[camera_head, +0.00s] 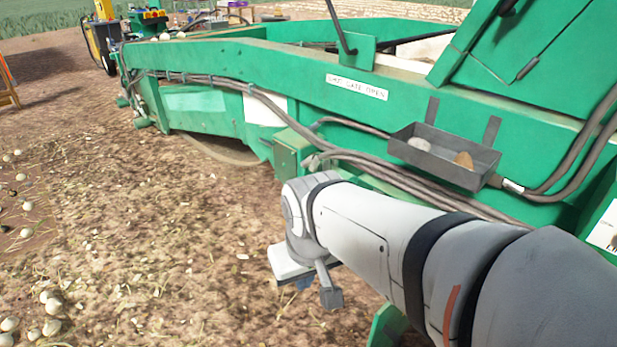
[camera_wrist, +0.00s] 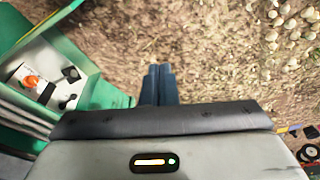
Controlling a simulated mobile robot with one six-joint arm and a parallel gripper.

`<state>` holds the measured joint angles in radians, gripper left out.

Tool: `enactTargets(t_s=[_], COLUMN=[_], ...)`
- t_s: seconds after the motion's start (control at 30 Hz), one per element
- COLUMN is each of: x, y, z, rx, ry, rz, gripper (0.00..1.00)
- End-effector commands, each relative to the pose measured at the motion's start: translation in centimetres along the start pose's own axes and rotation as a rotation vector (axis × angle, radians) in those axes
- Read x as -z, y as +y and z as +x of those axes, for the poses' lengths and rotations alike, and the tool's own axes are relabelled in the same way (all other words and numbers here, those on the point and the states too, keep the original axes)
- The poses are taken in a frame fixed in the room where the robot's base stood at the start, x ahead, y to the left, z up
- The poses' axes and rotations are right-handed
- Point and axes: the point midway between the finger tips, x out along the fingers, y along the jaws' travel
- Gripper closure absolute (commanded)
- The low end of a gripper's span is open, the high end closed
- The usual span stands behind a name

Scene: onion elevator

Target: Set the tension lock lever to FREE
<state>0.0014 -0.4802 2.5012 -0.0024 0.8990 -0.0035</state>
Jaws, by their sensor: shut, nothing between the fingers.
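In the wrist view an open green box (camera_wrist: 98,93) at the left holds a white panel (camera_wrist: 37,62). On the panel are an orange part (camera_wrist: 30,81) and small black parts (camera_wrist: 70,73). I cannot tell which of them, if any, is the tension lock lever, and no FREE marking is readable. My gripper (camera_wrist: 158,70) is shut and empty, pointing over bare soil to the right of the box and apart from it. In the head view my arm's end hangs beside the green machine, and the fingers are mostly hidden.
The green machine (camera_head: 215,62) fills the right side, with cables (camera_head: 345,155) along it. A dark tray (camera_head: 428,169) holding two small objects juts out above my arm. Onions (camera_head: 52,305) lie on the soil at the left. Open ground (camera_head: 120,220) lies left of my arm.

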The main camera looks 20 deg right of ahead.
Motion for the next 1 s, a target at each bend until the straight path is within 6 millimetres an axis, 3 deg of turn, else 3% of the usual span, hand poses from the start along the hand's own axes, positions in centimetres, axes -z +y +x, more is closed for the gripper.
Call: enactTargets(t_s=[0.2,0.37,0.57,0.8,1.0], x=[0.4,1.7,5.1,10.3,15.3], y=[0.9,5.5,12.5,21.1,27.3], z=[1.1,4.6,9.8,16.3,22.7], rx=[-0.037,-0.177,-0.429,-0.733,-0.989], ry=[-0.034,-0.165,-0.400,-0.677,-0.886], rz=[-0.025,-0.112,-0.292,-0.505,-0.683], gripper=[1.00,1.00,1.00,1.00,1.00])
